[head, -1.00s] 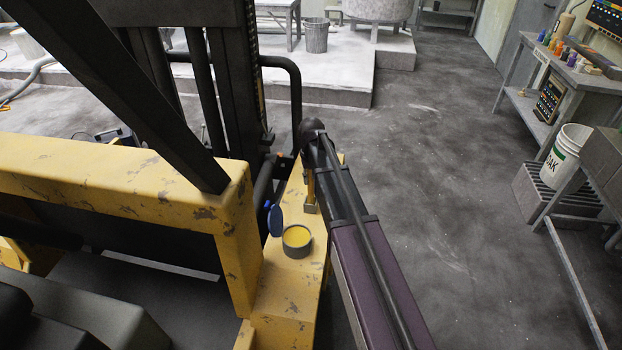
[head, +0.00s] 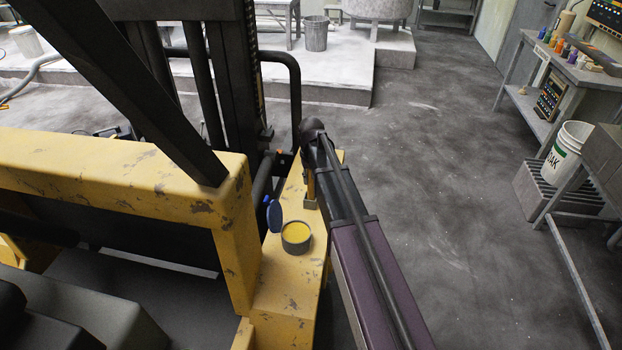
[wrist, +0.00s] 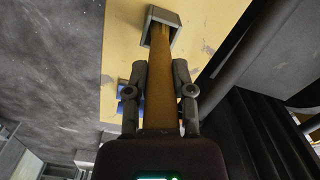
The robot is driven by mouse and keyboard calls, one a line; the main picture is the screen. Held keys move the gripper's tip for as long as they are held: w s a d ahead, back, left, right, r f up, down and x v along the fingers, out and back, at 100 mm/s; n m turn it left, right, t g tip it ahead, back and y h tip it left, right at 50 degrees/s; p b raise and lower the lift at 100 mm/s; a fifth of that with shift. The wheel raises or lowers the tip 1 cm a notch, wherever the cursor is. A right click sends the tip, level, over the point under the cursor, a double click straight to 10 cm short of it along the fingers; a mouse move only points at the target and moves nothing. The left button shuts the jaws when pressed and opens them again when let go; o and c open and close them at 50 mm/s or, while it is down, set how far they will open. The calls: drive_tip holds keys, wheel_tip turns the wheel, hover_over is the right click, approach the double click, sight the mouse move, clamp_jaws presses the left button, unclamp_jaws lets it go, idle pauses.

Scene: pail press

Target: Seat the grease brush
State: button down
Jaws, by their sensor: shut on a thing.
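The grease brush shows as an orange-brown handle (wrist: 158,95) running up the middle of the wrist view. In the head view the handle (head: 310,184) stands upright beside my arm. My gripper (wrist: 160,72) has one finger on each side of the handle and is shut on it. The far end of the handle meets a grey square holder (wrist: 150,16), apparently inside its opening; how deep it sits I cannot tell. The holder (head: 310,205) stands on the yellow ledge (head: 285,290). The bristles are not visible, and my arm hides my gripper in the head view.
A yellow frame (head: 110,180) and a dark mast (head: 222,80) rise at left. The floor (head: 430,170) at right is clear.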

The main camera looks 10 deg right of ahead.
drive_tip(key=shift+f, duration=0.35)
drive_tip(key=shift+c, duration=2)
unclamp_jaws()
drive_tip(key=shift+r, duration=0.2)
wheel_tip(320, 180, up, 9)
drive_tip(key=p, duration=0.9)
drive_tip(key=shift+r, duration=0.2)
drive_tip(key=s, duration=2.3)
drive_tip(key=shift+d, duration=0.35)
drive_tip(key=shift+w, duration=0.1)
